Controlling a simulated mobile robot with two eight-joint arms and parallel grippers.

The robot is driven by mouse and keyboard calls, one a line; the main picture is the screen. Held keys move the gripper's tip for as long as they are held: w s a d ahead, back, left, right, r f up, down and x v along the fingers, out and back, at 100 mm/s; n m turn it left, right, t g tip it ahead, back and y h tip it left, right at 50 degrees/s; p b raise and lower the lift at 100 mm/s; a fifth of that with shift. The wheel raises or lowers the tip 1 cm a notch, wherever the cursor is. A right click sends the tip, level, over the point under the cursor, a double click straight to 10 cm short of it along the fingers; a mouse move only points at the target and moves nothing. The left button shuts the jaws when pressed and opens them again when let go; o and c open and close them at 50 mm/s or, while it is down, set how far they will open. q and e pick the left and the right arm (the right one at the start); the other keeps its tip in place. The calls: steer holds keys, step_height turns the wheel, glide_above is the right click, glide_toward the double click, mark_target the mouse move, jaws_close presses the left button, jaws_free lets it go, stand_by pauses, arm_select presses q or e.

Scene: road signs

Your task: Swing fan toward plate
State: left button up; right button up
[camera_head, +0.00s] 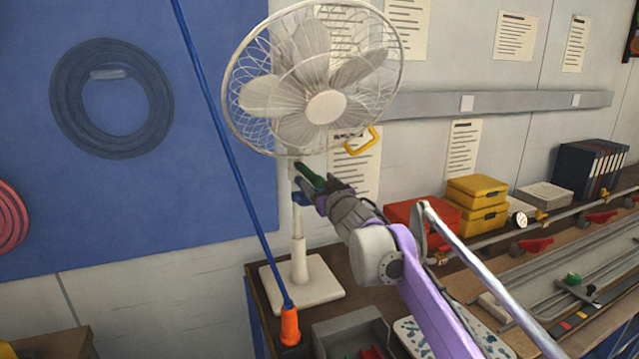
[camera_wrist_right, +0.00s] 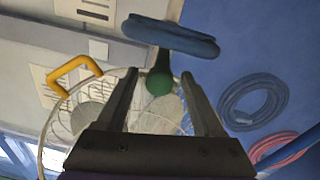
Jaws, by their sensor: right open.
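The white fan (camera_head: 326,107) stands on a square base (camera_head: 303,281) at the left end of the bench. Its round cage faces out, with a yellow handle (camera_head: 362,141) at its lower right. My right gripper (camera_head: 309,187) is open in front of the fan's neck. In the right wrist view, a green knob (camera_wrist_right: 159,84) shows between its open fingers (camera_wrist_right: 158,92). A blue rounded bar (camera_wrist_right: 170,36) lies just beyond the knob. I cannot tell whether the fingers touch the knob. The yellow handle also shows there (camera_wrist_right: 72,75). No plate is clearly recognisable. My left gripper is out of view.
A slanting blue rod (camera_head: 232,160) with an orange end (camera_head: 290,325) passes left of the fan post. A red box (camera_head: 409,214) and yellow boxes (camera_head: 477,192) stand behind my right arm. A grey tray (camera_head: 350,335) lies in front of the fan base.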

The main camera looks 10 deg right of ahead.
jaws_close()
stand_by(1.4)
